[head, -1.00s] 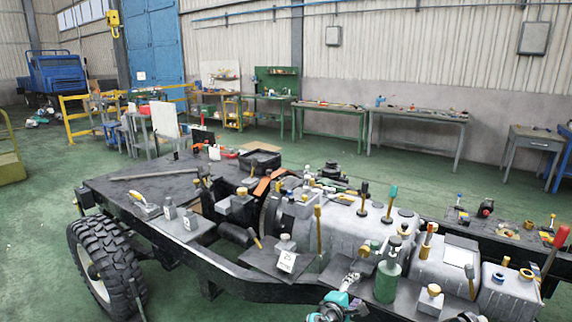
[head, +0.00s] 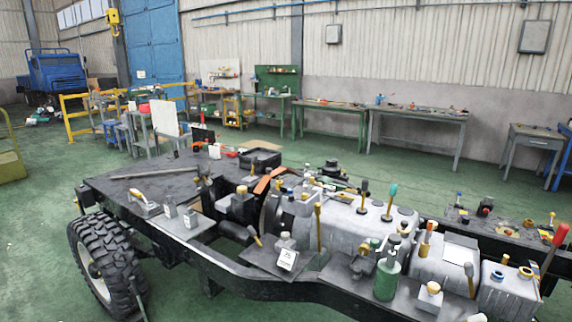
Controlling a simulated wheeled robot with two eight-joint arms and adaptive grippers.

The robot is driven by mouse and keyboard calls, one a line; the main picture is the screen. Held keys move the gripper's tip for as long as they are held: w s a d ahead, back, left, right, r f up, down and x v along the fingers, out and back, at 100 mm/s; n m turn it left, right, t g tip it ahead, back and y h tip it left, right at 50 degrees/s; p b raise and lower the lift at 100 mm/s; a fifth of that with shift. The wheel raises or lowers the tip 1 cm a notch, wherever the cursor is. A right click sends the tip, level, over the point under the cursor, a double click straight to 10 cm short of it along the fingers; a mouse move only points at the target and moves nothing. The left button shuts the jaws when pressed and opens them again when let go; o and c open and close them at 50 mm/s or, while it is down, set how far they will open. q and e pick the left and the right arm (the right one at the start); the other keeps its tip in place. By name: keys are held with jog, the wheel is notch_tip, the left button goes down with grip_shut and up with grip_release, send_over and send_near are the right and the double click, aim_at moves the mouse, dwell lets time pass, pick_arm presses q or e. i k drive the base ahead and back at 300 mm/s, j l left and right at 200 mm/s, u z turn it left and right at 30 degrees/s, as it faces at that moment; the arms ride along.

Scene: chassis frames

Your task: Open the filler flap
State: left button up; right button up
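A vehicle chassis frame (head: 240,277) crosses the head view and carries many parts and tools. I cannot pick out the filler flap for certain. Toward the right end of the frame sits a silver housing with a pale flat plate (head: 461,240) on top; I cannot tell whether this plate is a flap. A smaller silver box (head: 507,294) with ring-shaped pieces on top stands beside it. Neither of my grippers shows in the head view now.
A green bottle (head: 387,278), a white numbered block (head: 288,260) and several upright-handled tools crowd the frame. A large tyre (head: 104,264) stands at the left. Workbenches (head: 418,115) line the back wall. Green floor between the benches and chassis is mostly clear.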

aim_at(403, 228)
jog(key=i+z, duration=0.1)
jog(key=z, duration=0.6)
